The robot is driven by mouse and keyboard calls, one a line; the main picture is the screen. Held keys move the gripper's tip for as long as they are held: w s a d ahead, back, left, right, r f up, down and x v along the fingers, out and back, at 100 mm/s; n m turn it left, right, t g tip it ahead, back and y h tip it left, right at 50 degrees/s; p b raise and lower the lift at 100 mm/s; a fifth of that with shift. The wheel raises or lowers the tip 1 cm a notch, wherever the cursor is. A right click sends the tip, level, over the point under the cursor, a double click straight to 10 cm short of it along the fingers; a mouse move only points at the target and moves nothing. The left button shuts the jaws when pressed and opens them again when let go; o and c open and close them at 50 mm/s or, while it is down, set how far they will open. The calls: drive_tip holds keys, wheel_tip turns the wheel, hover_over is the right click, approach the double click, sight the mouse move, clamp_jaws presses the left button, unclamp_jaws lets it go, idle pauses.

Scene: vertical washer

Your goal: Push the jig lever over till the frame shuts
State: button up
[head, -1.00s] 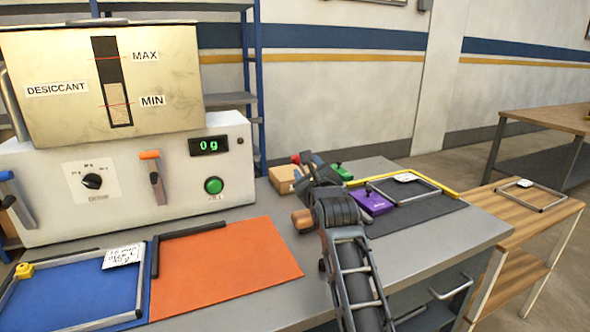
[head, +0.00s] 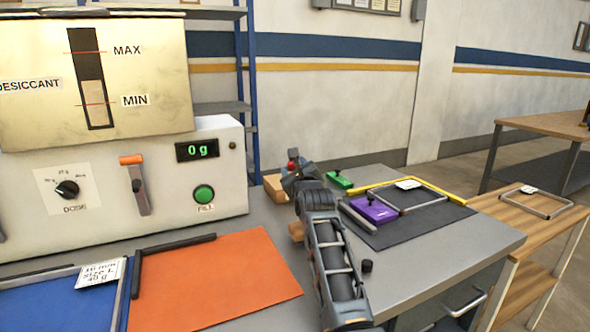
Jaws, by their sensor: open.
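My gripper (head: 297,174) is at the end of my arm, over the back part of the grey bench; its fingers are small and partly hidden by the wrist. A purple block with a dark knob (head: 373,210) stands on a dark mat to the right of my gripper. Beside it, a grey frame (head: 425,206) with a white tag lies on the mat, along a yellow corner rail (head: 447,187). A small red knob (head: 293,154) shows right at my gripper; I cannot tell whether it is the jig lever or whether my gripper touches it.
A green block (head: 339,180) sits behind the purple one. A wooden side table (head: 500,212) is at right.

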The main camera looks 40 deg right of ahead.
drive_tip(key=shift+w+d, duration=0.1)
drive_tip(key=shift+w, duration=0.1)
clamp_jaws()
idle(0.4)
drive_tip(key=shift+r, duration=0.1)
